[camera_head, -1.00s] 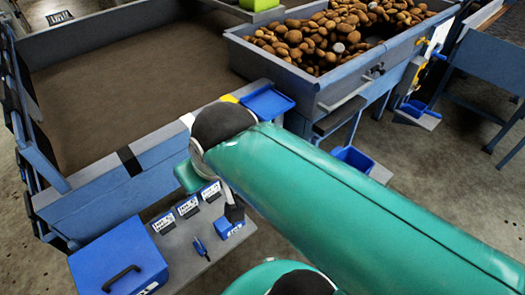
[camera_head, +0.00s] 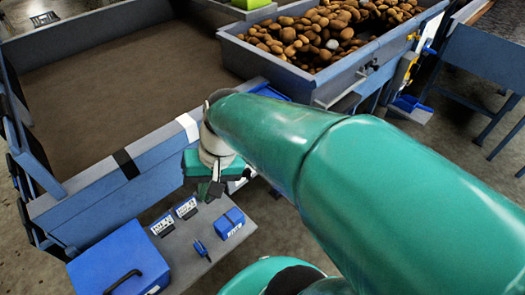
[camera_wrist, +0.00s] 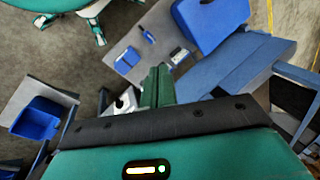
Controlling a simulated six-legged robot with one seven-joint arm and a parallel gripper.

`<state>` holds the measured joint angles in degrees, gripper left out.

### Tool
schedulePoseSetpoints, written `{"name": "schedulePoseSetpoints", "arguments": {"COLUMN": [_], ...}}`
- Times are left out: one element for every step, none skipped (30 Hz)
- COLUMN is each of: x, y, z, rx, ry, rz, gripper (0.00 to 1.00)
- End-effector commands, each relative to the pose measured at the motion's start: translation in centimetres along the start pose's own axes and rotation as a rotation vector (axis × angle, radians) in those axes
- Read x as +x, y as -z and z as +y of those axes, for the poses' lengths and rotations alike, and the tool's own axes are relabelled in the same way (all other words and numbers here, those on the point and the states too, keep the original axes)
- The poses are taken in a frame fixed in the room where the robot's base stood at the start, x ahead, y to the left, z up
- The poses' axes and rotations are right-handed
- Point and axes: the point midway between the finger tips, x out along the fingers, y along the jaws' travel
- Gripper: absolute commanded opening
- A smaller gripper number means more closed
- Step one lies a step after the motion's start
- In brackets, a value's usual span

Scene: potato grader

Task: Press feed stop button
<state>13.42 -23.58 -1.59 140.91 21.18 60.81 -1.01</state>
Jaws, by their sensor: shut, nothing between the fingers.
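I cannot make out a feed stop button in either view; my arm covers part of the grader's side. My gripper (camera_head: 211,188) hangs in front of the grader's blue side rail (camera_head: 95,183), over the back edge of a small grey table (camera_head: 185,243). In the wrist view its green fingers (camera_wrist: 157,82) are together and empty. A white and black object (camera_wrist: 124,100) shows beside the fingers there, partly hidden, and I cannot tell what it is.
The table holds a blue case (camera_head: 118,257), a small blue box (camera_head: 230,224), a blue tool (camera_head: 202,250) and white label cards (camera_head: 162,226). Behind stand the brown grader bed (camera_head: 110,75) and a hopper of potatoes (camera_head: 325,35). A blue bin (camera_wrist: 38,118) is left in the wrist view.

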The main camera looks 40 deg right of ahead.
Motion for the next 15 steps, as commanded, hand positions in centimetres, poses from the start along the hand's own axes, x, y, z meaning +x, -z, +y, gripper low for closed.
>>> {"name": "schedulePoseSetpoints", "arguments": {"x": [1.1, 1.6, 2.2, 2.6, 3.0, 3.5, 3.8, 4.1, 4.5, 4.8, 5.0, 5.4, 5.6, 5.8, 6.2], "y": [0.5, 0.8, 1.1, 1.5, 1.8, 2.4, 2.9, 3.3, 4.0, 4.6, 5.2, 6.0, 6.6, 7.3, 8.2], "z": [0.6, 0.8, 1.0, 1.1, 1.3, 1.6, 1.8, 2.1, 2.5, 2.9, 3.2, 3.9, 4.4, 5.0, 5.8], "rx": [0.100, 0.154, 0.226, 0.280, 0.334, 0.405, 0.460, 0.515, 0.586, 0.640, 0.693, 0.764, 0.817, 0.869, 0.940], "ry": [0.046, 0.078, 0.122, 0.157, 0.193, 0.242, 0.281, 0.321, 0.375, 0.418, 0.460, 0.519, 0.565, 0.610, 0.674], "rz": [-0.065, -0.098, -0.142, -0.172, -0.201, -0.236, -0.261, -0.285, -0.314, -0.334, -0.352, -0.373, -0.388, -0.400, -0.415], "gripper": [0.00, 0.00, 0.00, 0.00, 0.00, 0.00, 0.00, 0.00, 0.00, 0.00, 0.00, 0.00, 0.00, 0.00, 0.00]}}
